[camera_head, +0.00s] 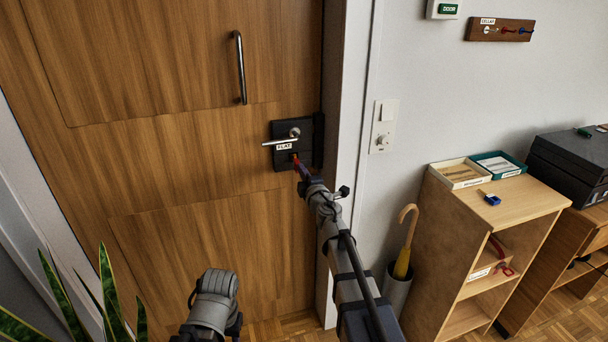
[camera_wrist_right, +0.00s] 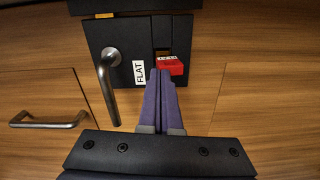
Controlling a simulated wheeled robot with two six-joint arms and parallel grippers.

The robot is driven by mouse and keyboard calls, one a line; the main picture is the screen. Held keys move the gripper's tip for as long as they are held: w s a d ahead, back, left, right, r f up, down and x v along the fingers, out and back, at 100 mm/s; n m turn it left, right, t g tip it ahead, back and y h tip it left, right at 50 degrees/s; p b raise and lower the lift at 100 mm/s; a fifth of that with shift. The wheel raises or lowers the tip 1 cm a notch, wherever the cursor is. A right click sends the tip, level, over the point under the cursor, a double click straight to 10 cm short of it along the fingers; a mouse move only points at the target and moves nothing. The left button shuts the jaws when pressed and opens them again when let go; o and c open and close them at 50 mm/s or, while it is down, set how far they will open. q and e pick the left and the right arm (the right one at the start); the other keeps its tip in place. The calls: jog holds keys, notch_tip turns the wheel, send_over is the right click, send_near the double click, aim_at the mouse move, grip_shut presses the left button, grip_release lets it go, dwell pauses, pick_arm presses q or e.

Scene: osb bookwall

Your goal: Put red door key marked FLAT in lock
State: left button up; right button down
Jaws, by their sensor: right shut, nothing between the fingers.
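The black lock plate (camera_head: 283,131) with a white FLAT label and a lever handle (camera_head: 279,141) is on the wooden door. It also shows in the wrist view (camera_wrist_right: 190,85). A red key (camera_wrist_right: 171,68) with a white label sits at the keyhole area of the plate, below the black cylinder part; its shaft is hidden, so I cannot tell how deep it goes. It shows as a small red patch in the head view (camera_head: 296,160). My right gripper (camera_wrist_right: 163,72) is shut and empty, its fingertips right at the key's head. My left gripper's fingers are not visible.
A vertical door handle (camera_head: 241,68) is above. On the right are a light switch (camera_head: 384,125), a key rack (camera_head: 499,30), an umbrella stand (camera_head: 398,290) and a wooden shelf (camera_head: 430,215) with trays (camera_head: 461,173) and a blue item (camera_head: 491,199). A plant (camera_head: 60,290) is at lower left.

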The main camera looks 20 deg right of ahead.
jog(key=shift+w, duration=0.45)
dwell(0.4)
jog(key=shift+s, duration=1.55)
